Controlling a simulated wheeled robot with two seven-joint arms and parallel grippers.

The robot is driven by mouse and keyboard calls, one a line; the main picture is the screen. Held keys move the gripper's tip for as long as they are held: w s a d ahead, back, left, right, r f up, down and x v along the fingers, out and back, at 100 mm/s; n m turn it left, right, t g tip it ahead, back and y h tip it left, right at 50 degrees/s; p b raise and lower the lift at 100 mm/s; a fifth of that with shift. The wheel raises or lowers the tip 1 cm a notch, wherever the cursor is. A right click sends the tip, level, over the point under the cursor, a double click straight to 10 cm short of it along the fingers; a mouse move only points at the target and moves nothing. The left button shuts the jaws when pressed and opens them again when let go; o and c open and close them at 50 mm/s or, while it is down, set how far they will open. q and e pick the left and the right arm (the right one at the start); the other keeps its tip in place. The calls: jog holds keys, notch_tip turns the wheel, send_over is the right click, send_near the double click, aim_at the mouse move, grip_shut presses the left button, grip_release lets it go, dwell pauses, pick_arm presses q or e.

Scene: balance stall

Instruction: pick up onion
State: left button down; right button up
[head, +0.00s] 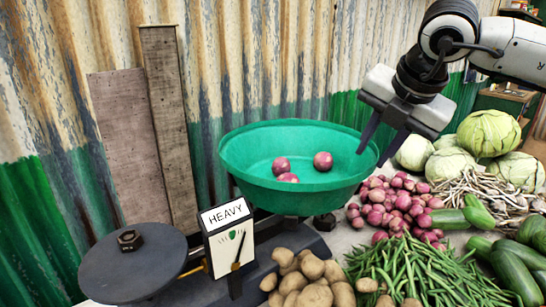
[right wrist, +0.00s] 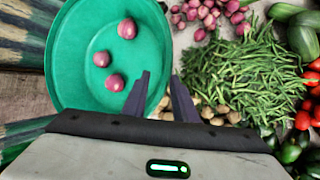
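Three purple-red onions lie in the green bowl (head: 300,190) of the scale: one at the left (head: 281,166), one at the right (head: 323,161) and one lower down (head: 288,178), partly hidden by the rim. A heap of similar onions (head: 400,205) lies on the table right of the bowl. My right gripper (head: 372,158) hangs over the bowl's right rim, fingers pointing down. It is open, with nothing between its fingers. In the right wrist view its fingertips (right wrist: 160,76) are apart, to the right of the onions in the bowl (right wrist: 115,82). My left gripper is not in view.
The scale has a dark round plate (head: 134,265) and a sign reading HEAVY (head: 225,216). Potatoes (head: 308,282), green beans (head: 420,272), cabbages (head: 488,133), garlic (head: 475,185) and cucumbers (head: 510,270) crowd the table. A corrugated wall (head: 270,60) stands behind the bowl.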

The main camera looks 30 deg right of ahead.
aim_at(360, 177)
jog(key=x, duration=0.4)
jog(key=shift+s, duration=0.1)
jog(key=shift+p+x, duration=0.7)
jog(key=shift+x, duration=2.35)
jog(key=shift+d, duration=0.1)
grip_shut()
